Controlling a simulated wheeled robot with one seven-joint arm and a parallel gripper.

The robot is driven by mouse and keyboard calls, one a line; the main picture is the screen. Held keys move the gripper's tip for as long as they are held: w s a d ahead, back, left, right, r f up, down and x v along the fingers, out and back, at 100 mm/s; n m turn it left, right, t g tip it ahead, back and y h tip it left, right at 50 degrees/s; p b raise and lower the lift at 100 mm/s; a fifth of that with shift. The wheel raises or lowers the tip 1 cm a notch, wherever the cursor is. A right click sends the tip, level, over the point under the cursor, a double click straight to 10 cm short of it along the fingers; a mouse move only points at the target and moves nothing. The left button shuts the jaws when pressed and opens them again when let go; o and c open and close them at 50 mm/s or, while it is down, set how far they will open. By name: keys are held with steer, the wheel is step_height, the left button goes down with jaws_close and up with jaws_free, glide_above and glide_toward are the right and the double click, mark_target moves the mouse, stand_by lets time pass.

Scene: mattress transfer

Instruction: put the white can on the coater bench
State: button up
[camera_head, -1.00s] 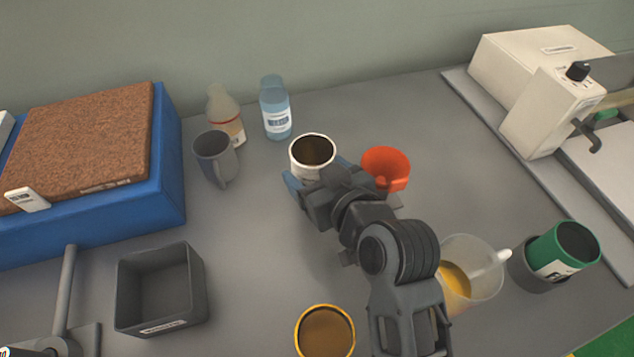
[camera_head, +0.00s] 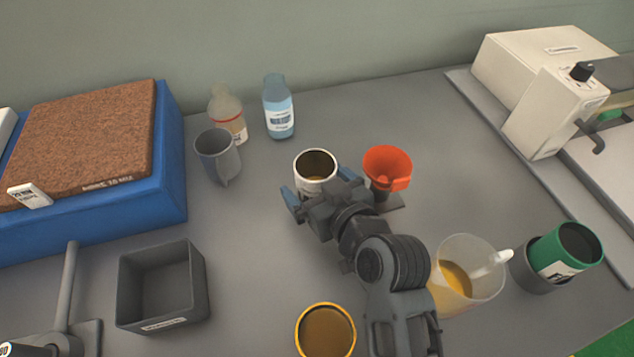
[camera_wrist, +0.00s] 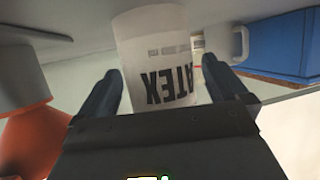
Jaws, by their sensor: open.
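The white can (camera_head: 314,172) stands upright and open-topped near the middle of the grey bench (camera_head: 255,235), with some brownish content inside. In the wrist view the can (camera_wrist: 165,60) shows upside down with large dark letters. My gripper (camera_head: 316,184) is open, with one finger on each side of the can. In the wrist view my gripper (camera_wrist: 162,70) has the can between its fingers; a small gap shows or cannot be ruled out at each side. The can's base is partly hidden by the gripper in the head view.
An orange funnel (camera_head: 387,165) stands close right of the gripper. A grey mug (camera_head: 217,155) and two bottles (camera_head: 279,110) stand behind left. A beaker (camera_head: 458,280), a green can (camera_head: 565,252) and a yellow-rimmed can (camera_head: 326,330) stand nearer. A cream coater machine (camera_head: 545,95) is at right.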

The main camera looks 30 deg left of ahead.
steer(key=shift+r, duration=0.15)
steer(key=b+v, duration=0.2)
steer(key=v, duration=1)
stand_by(1.2)
